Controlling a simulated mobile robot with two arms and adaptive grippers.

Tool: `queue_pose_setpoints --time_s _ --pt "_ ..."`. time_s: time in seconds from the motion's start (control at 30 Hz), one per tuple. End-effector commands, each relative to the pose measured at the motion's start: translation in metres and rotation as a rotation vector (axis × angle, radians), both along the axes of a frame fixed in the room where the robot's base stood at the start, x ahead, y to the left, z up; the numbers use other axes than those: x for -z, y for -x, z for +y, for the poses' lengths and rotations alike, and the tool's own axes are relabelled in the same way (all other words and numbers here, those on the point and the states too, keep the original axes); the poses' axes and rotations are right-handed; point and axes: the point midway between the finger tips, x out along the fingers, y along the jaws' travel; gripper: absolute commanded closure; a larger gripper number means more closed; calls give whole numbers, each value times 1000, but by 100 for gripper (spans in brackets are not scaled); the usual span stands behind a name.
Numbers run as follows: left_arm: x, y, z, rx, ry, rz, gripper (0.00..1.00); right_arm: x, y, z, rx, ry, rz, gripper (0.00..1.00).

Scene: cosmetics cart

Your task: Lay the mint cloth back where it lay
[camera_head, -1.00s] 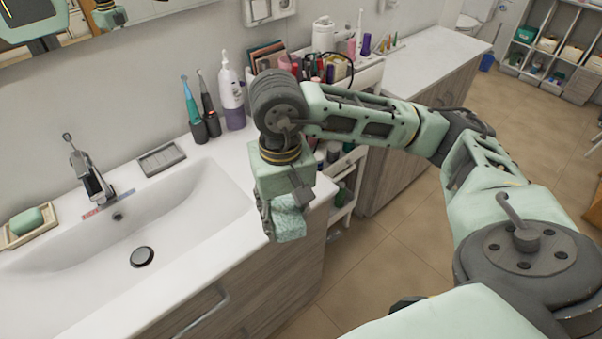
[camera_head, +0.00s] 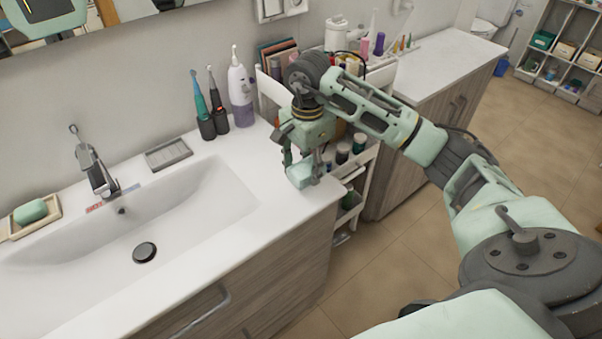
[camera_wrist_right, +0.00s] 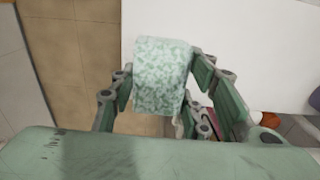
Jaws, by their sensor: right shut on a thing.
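The mint cloth (camera_head: 299,173), speckled pale green, is between the fingers of my right gripper (camera_head: 303,174) at the right end of the white washbasin counter (camera_head: 270,205). In the right wrist view the cloth (camera_wrist_right: 160,75) is a folded or bunched piece. The fingers of the right gripper (camera_wrist_right: 158,92) are on either side of it. I cannot tell whether the cloth touches the counter. My left gripper is not in view.
A cosmetics cart (camera_head: 352,185) with bottles stands right of the counter, close to my right gripper. Toothbrushes (camera_head: 204,105) and a white-purple device (camera_head: 240,95) stand at the back. A grey tray (camera_head: 168,153) and a soap dish (camera_head: 52,224) lie left. The counter's front right is clear.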

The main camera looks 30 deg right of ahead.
Motion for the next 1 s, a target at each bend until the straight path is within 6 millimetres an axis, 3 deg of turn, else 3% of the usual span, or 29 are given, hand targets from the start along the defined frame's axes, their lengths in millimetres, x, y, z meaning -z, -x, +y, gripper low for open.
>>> queue_pose_setpoints --time_s 0.13,0.4,0.87,0.9,1.0 --pt "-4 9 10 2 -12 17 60 8 -14 5 0 0 0 78" --pt "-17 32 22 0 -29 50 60 40 -14 6 0 -1 4 78" --pt "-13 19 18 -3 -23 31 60 54 -15 5 -1 1 -1 78" --pt "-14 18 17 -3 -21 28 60 54 -15 5 -1 1 -1 55" --pt "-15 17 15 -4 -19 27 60 53 -15 5 -1 1 -1 46"
